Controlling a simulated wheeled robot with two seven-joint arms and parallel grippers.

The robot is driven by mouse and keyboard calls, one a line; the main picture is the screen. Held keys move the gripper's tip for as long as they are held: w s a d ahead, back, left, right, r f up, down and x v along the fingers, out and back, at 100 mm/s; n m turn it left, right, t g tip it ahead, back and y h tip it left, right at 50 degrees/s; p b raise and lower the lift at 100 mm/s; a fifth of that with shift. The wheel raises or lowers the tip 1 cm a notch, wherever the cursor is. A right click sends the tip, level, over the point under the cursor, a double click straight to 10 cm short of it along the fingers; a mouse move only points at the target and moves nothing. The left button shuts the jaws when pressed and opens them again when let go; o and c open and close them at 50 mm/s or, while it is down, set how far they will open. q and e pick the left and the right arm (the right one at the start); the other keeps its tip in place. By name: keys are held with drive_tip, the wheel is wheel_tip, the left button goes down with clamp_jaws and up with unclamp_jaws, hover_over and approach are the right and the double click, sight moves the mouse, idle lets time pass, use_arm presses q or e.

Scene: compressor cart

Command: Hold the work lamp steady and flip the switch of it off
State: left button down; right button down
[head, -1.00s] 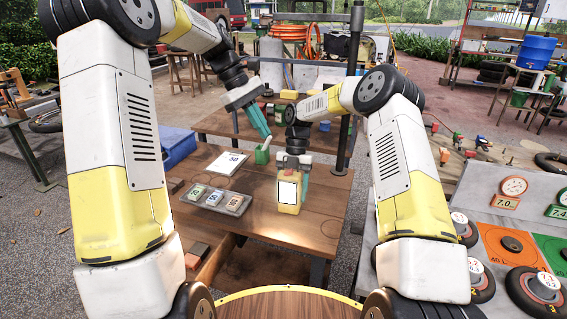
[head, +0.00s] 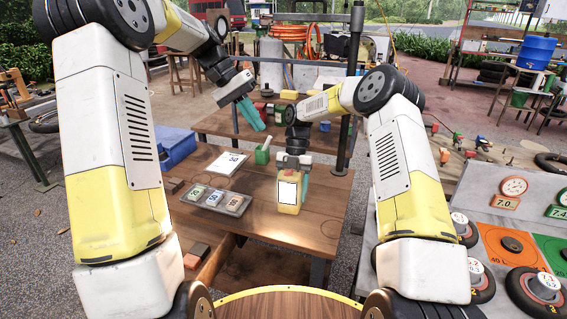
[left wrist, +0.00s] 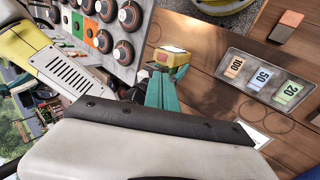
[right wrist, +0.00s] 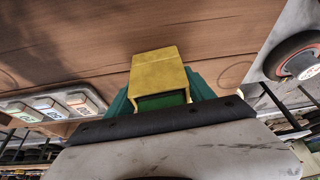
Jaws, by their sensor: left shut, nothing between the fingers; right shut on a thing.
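The work lamp (head: 289,192) is a small yellow box with a pale panel facing me, at the front middle of the wooden table. My right gripper (head: 293,172) is shut on it from behind and above. In the right wrist view the lamp (right wrist: 158,75) sits between the teal fingers and shows a yellow face and a green one. My left gripper (head: 250,116) is shut and empty, in the air up and left of the lamp, apart from it. The left wrist view shows the lamp (left wrist: 181,60) beyond the left fingertips. I cannot make out the switch.
A grey tray (head: 216,211) with several numbered blocks lies left of the lamp. A white card (head: 229,162) and a green block with a pale stick (head: 262,156) are behind it. A dark post (head: 347,120) stands at the right. Bare wood lies in front.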

sight(289, 171)
use_arm(q)
drive_tip(key=shift+f, duration=0.1)
drive_tip(key=x, duration=1.4)
drive_tip(key=shift+d, duration=0.1)
